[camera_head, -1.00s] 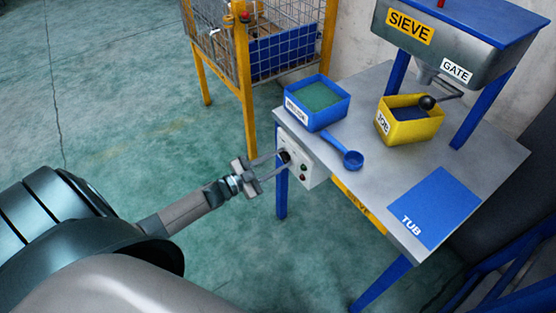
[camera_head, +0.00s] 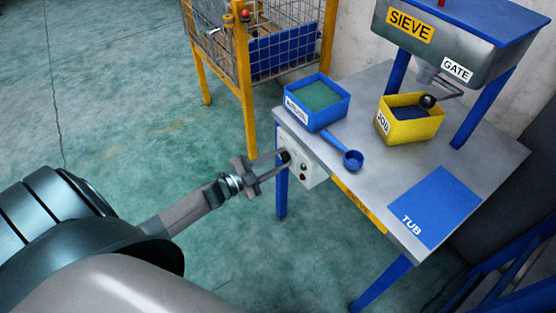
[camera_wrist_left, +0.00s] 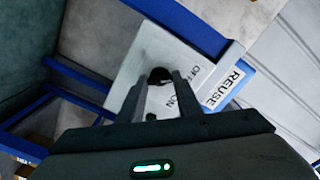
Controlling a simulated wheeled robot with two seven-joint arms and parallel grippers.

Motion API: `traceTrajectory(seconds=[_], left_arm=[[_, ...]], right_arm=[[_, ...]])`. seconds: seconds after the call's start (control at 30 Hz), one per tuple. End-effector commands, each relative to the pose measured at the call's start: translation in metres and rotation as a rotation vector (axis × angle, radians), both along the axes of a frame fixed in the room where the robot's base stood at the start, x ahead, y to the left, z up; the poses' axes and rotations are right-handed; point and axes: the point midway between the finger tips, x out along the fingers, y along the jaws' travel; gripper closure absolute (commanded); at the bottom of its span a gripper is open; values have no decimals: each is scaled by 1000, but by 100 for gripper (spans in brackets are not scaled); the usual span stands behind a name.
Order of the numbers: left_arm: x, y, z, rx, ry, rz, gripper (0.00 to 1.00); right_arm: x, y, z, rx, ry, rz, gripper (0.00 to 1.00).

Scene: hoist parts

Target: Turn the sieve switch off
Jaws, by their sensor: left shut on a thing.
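The sieve switch is a black knob (camera_head: 286,157) on a pale control box (camera_head: 312,174) at the table's front left corner. My left gripper (camera_head: 281,159) reaches it from the left and is shut on the knob. In the left wrist view the knob (camera_wrist_left: 160,76) shows between the tips of the two fingers. The words OFF and ON are printed on the box face (camera_wrist_left: 180,62) beside it; the fingers partly cover them. I cannot tell which way the knob points. My right gripper is not in view.
The table (camera_head: 375,160) holds a blue bin (camera_head: 322,118) of green material, a blue scoop (camera_head: 353,160), a yellow bin (camera_head: 420,130) and a blue TUB mat (camera_head: 436,210). The sieve hopper (camera_head: 440,55) stands over its back. A wire cage (camera_head: 285,45) is behind. Floor at left is clear.

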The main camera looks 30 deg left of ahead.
Motion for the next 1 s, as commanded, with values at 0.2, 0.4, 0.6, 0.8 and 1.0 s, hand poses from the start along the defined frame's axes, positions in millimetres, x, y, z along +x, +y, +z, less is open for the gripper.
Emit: traceTrajectory(seconds=[0.2,0.4,0.6,0.8,1.0], left_arm=[[0,0,0,1,0,-1,50],[0,0,0,0,1,-1,50],[-2,1,-1,1,1,0,50],[-15,7,-1,2,2,0,50],[-43,18,-2,1,3,1,50]], right_arm=[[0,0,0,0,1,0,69],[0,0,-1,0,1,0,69],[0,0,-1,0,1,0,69],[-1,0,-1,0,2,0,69],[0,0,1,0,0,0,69]])
